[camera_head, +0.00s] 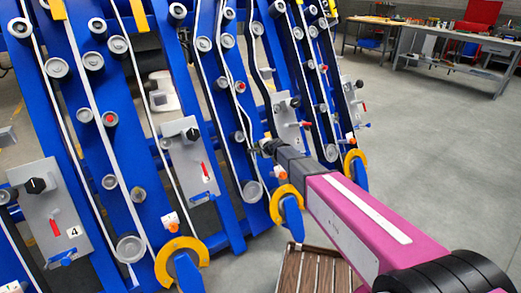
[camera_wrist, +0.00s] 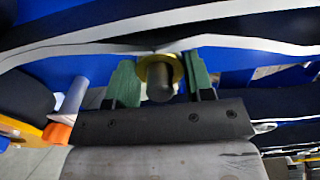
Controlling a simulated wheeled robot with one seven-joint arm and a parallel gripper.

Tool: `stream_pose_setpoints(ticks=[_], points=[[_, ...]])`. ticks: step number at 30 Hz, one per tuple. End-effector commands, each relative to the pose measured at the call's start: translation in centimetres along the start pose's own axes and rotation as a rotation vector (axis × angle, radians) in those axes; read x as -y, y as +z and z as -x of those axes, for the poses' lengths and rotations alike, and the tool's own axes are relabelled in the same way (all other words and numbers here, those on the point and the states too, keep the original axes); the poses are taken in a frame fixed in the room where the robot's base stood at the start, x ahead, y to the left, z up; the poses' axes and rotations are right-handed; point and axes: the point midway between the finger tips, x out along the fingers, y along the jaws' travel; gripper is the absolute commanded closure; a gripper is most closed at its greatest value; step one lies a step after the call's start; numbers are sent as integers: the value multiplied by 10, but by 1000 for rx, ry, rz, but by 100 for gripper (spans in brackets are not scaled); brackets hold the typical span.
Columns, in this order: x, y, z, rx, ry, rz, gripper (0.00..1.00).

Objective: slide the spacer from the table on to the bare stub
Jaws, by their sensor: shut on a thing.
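My gripper (camera_head: 268,148) reaches in among the belts of the blue chassis in the head view; its fingertips are too small there to read.
Blue chassis uprights (camera_head: 95,90) with several rollers and white belts fill the left. A yellow hook-shaped part (camera_head: 288,202) is just below my arm. A slatted wooden surface (camera_head: 310,270) lies at the bottom. Workbenches (camera_head: 455,60) stand far back right; the floor between is clear.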

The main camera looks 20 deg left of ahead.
Motion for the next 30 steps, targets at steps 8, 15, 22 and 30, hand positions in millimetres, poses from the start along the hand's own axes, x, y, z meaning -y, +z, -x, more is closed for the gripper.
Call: stream_pose_setpoints(ticks=[8,15,22,30], points=[[0,0,-12,0,0,0,78],[0,0,-21,0,0,0,78],[0,0,-23,-1,0,0,22],[0,0,-22,0,0,0,22]])
